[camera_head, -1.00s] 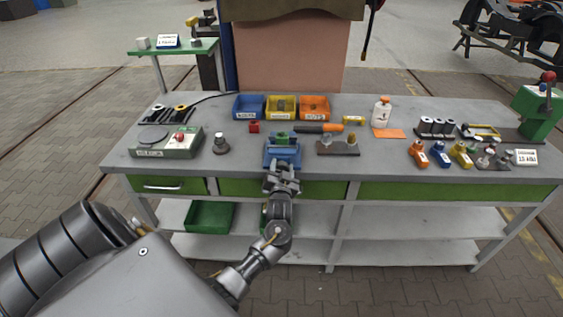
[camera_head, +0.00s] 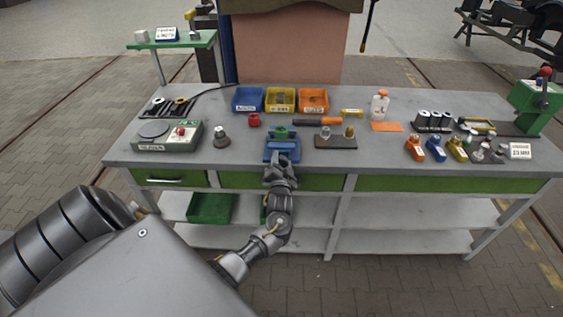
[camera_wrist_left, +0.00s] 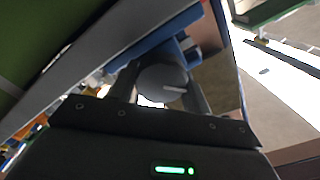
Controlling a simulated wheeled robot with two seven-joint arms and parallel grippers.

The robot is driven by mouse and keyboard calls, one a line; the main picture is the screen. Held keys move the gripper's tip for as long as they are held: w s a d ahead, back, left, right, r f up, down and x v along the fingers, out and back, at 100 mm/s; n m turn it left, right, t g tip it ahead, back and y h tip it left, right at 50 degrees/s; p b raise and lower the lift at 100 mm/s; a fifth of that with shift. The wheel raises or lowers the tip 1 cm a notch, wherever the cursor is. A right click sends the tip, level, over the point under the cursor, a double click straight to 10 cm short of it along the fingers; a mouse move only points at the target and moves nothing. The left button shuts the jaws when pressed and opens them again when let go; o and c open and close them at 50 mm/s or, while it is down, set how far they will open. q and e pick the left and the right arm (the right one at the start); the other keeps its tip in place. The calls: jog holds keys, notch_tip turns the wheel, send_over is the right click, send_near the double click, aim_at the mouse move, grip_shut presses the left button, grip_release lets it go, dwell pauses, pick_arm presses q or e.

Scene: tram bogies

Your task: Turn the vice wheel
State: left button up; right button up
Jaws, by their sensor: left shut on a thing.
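The blue vice (camera_head: 282,149) stands at the front edge of the grey workbench, with a green piece (camera_head: 282,133) in its top. My left gripper (camera_head: 279,168) is at the vice's front side, in front of the bench edge. In the left wrist view, the round grey vice wheel (camera_wrist_left: 164,84) sits between my left gripper's fingers, which are shut on it. The blue body of the vice (camera_wrist_left: 155,48) shows behind it. In the head view my gripper hides the wheel. My right gripper is not in view.
Blue, yellow and orange bins (camera_head: 281,100) stand behind the vice. A green-grey device (camera_head: 167,136) and a grey knobbed part (camera_head: 221,137) are to its left. A dark block with two knobs (camera_head: 336,137) is close on its right. A green crate (camera_head: 210,207) sits on the lower shelf.

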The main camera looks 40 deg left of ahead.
pick_arm(q)
jog(key=o, duration=1)
jog(key=shift+s+d+f, duration=0.15)
jog(key=shift+s+d, duration=0.15)
jog(key=shift+s, duration=0.05)
jog(key=shift+b+v, duration=1.1)
jog(key=shift+v, duration=3.85)
